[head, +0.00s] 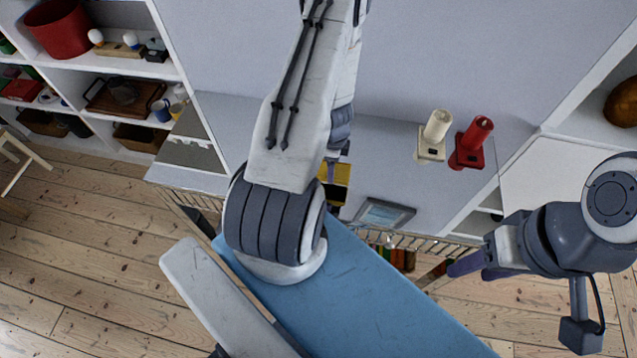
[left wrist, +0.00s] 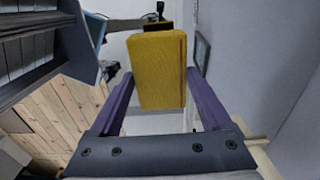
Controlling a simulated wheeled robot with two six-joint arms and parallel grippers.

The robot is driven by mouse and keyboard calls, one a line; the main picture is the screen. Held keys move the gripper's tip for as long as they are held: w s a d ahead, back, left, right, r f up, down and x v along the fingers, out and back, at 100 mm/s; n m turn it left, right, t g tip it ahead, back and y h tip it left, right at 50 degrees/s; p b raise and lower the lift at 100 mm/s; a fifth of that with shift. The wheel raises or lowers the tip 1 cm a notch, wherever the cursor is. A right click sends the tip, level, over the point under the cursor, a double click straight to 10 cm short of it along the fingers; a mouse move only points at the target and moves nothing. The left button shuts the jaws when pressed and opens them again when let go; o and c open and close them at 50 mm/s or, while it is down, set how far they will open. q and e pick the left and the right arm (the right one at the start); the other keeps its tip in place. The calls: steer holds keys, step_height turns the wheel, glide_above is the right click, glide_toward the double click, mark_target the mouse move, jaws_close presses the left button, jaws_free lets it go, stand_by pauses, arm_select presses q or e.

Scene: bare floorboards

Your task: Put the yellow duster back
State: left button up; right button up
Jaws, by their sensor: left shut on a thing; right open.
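The yellow duster (head: 343,172) shows in the head view just past my left forearm, which hides part of it. In the left wrist view the duster (left wrist: 158,70) is a yellow block standing between the two purple fingers of my left gripper (left wrist: 163,95). The left gripper is shut on it. My right gripper (head: 468,267) is open and empty at the right, beyond the right edge of the blue board. The duster's resting surface, if any, cannot be made out.
A blue board (head: 370,300) lies below the left arm. A white candle (head: 437,127) and a red candle (head: 474,143) stand to the right of the duster, with a small framed picture (head: 385,214) nearer. Shelves with a red pot (head: 60,28) stand at the left.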

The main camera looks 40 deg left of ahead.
arm_select(q)
steer(key=shift+s+a+f, duration=0.6)
steer(key=shift+s+a, duration=0.1)
steer(key=shift+a, duration=0.2)
steer(key=shift+s+a+f, duration=0.1)
steer(key=shift+a+f, duration=0.05)
steer(key=shift+f, duration=0.1)
step_height(320, 180, down, 3)
steer(key=b, duration=0.3)
steer(key=shift+f+b, duration=0.15)
steer(key=shift+b, duration=0.15)
steer(key=shift+d+f, duration=0.15)
steer(key=shift+d, duration=0.1)
arm_select(e)
steer(key=f, duration=0.2)
steer(key=s+f, duration=0.1)
steer(key=f, duration=0.1)
steer(key=shift+f, duration=0.15)
arm_select(q)
steer(key=shift+f+b, duration=0.2)
steer(key=shift+b, duration=0.2)
steer(key=o, duration=1)
steer(key=shift+r, duration=0.1)
arm_select(e)
steer(key=shift+f, duration=0.1)
